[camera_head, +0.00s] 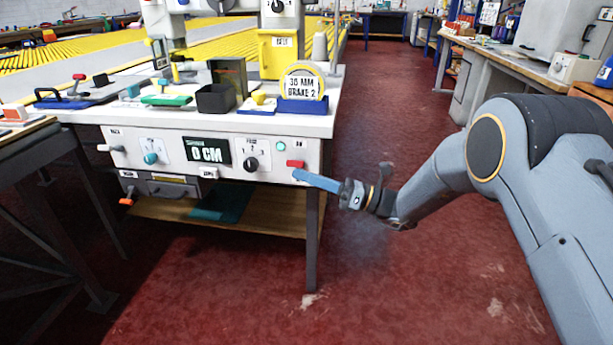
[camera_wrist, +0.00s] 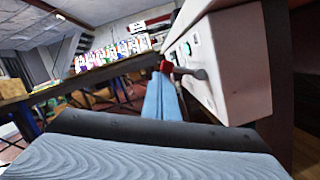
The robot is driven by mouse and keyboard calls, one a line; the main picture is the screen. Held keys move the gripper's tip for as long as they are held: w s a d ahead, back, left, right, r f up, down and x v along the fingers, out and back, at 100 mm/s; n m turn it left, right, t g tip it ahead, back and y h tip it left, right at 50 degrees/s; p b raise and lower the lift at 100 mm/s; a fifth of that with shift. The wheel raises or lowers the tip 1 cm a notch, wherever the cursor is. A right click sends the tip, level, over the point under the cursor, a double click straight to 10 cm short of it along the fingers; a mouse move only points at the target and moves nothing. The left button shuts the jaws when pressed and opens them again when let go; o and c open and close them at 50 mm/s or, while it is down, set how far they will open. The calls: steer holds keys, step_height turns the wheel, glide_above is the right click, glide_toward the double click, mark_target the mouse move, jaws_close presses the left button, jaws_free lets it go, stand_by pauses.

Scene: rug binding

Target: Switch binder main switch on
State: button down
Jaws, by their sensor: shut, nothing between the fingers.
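The binder's white front panel (camera_head: 226,155) carries a red switch handle (camera_head: 295,163) at its right end, under a green lamp (camera_head: 280,146) and a small label. The red handle also shows in the wrist view (camera_wrist: 167,66), just past the fingertips, with the green lamp (camera_wrist: 187,48) on the panel beyond. My gripper (camera_head: 298,175) is shut and empty. Its blue fingers reach in from the right, with the tips just below the red handle in the head view. I cannot tell whether they touch it. The fingers also show in the wrist view (camera_wrist: 160,90).
The panel also holds a dark knob (camera_head: 251,163), a teal knob (camera_head: 150,158) and a display (camera_head: 207,151) reading 0 CM. A tape measure block (camera_head: 303,83) and bins stand on the binder table above. The red floor (camera_head: 400,270) to the right is clear.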

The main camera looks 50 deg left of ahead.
stand_by(0.4)
steer(key=w+d+f, duration=0.4)
steer(key=d+f, duration=0.1)
steer(key=d, duration=0.4)
steer(key=shift+d+f, duration=0.2)
steer(key=shift+f, duration=0.1)
steer(key=shift+r, duration=0.1)
